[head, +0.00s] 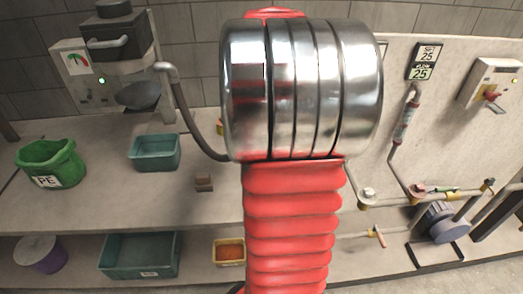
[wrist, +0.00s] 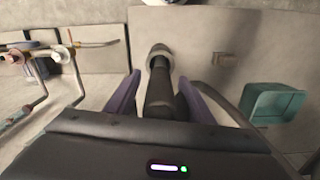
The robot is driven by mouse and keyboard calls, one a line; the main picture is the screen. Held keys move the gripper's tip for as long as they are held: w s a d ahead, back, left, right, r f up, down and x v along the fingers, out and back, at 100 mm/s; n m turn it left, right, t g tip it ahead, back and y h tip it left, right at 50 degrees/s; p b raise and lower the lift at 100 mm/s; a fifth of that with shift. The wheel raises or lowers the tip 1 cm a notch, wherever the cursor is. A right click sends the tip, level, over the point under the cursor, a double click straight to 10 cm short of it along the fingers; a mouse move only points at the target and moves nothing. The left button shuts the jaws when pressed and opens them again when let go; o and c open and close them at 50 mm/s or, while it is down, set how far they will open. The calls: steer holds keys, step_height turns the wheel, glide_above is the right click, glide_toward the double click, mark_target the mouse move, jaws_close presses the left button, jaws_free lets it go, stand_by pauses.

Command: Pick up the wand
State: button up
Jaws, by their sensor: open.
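In the wrist view, the wand (wrist: 160,95) appears as a dark cylinder with a grey ring at its far end. It points away from my gripper, along the middle of the picture. My gripper (wrist: 160,80) is open, with one purple finger on each side of the dark cylinder. Narrow gaps show between the fingers and the cylinder. The near end of the wand is hidden behind the dark gripper body. In the head view, my red and chrome arm hides both the gripper and the wand.
A dark hose (head: 192,115) runs from the machine (head: 118,38) behind my arm. A teal bin (head: 155,153), a green bucket (head: 52,163) and a small brown block (head: 204,182) stand on the bench. Pipes and valves (head: 415,197) are at the right. Bench space around the block is clear.

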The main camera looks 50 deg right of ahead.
stand_by(0.5)
jaws_close()
stand_by(0.4)
